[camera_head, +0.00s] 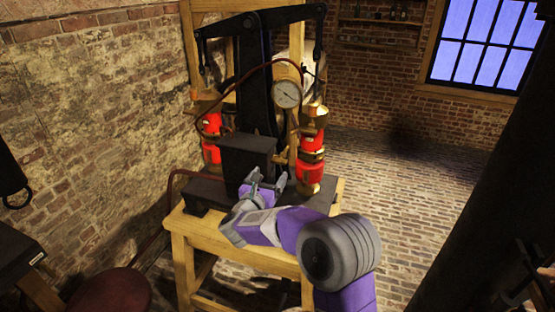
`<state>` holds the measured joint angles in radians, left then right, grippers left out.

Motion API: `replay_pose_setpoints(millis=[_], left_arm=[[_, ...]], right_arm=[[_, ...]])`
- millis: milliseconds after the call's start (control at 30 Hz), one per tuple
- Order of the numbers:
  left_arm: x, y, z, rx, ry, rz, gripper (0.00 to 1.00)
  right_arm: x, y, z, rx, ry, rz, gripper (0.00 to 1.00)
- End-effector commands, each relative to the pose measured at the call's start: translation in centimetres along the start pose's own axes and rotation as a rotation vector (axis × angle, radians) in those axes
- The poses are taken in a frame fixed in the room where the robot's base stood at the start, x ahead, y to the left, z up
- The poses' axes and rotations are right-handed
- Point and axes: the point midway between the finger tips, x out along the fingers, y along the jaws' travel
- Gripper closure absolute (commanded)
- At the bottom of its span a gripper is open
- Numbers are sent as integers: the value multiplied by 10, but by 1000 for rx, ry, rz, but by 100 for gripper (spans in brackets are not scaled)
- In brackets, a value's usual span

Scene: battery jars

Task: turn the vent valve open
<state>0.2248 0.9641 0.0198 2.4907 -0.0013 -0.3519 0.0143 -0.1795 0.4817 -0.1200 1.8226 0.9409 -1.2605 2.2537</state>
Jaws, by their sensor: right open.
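My right gripper (266,180) is open, its two grey fingers parted in front of a dark box-like block (247,158) on the machine. I cannot tell whether the fingers touch the block or have anything between them. No vent valve can be clearly picked out; the gripper and wrist cover part of the machine's front. A round white-faced gauge (287,94) sits above, between two red jars with brass fittings, the right jar (311,139) and the left jar (211,124). My left gripper is not in view.
The machine stands on a dark base on a wooden table (187,222). A dark red hose (246,78) arches over the block. A dark red round seat (112,292) is at lower left. A wide black column (480,170) blocks the right. Brick floor (400,185) between is clear.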

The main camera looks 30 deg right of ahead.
Motion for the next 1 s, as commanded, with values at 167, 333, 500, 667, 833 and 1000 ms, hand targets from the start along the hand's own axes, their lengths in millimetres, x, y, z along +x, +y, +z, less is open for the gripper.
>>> replay_pose_setpoints(millis=[167,333,500,667,833,1000], left_arm=[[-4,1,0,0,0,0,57],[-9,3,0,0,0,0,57],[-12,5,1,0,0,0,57],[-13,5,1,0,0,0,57],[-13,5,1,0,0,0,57],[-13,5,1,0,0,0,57]], right_arm=[[18,-2,4,30,-4,-14,19],[46,-2,4,28,-4,-12,19],[67,-2,4,26,-3,-10,19],[75,-2,3,25,-2,-8,19],[75,-2,3,25,-2,-8,19],[75,-2,3,25,-2,-8,36]])
